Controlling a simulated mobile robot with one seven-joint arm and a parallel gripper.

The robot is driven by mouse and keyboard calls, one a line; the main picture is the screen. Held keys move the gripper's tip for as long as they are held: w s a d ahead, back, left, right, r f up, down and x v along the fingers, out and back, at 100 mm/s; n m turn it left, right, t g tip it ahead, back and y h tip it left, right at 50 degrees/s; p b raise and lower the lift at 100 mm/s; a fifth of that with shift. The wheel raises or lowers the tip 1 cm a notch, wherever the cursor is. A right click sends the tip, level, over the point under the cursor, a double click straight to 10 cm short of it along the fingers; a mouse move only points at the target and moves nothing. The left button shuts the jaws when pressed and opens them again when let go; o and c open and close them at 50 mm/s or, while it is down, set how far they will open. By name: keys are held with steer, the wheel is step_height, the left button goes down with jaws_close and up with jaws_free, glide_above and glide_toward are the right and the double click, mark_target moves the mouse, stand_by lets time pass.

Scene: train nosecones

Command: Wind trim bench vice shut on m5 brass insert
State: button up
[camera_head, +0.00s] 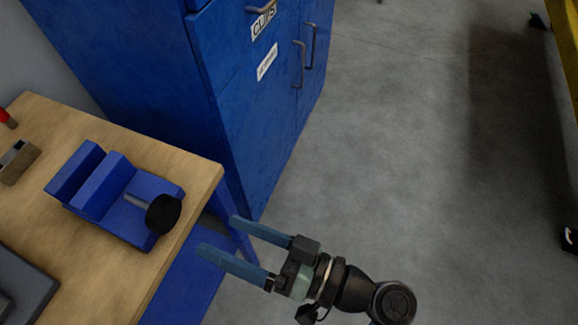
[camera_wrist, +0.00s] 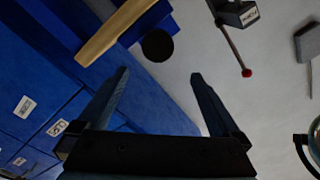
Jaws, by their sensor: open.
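The blue bench vice (camera_head: 112,190) sits on the wooden bench near its right edge, with two upright jaw blocks at its left. Its black round knob (camera_head: 164,214) is on a grey screw at the right end, close to the bench edge. The knob also shows in the wrist view (camera_wrist: 157,45), above and between my fingers. My gripper (camera_head: 216,236) is open and empty, just off the bench's right edge, with its blue fingers pointing left towards the vice. I cannot make out a brass insert in either view; the gap between the jaws is mostly hidden.
A blue cabinet (camera_head: 255,100) with labels and handles stands behind the bench. The wooden bench top (camera_head: 85,275) also holds a small brown block (camera_head: 19,163), a red-tipped item (camera_head: 7,118) and a dark grey object (camera_head: 22,285).

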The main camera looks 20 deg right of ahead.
steer(key=shift+d, duration=0.1)
steer(key=b+v, duration=0.1)
steer(key=v, duration=1.2)
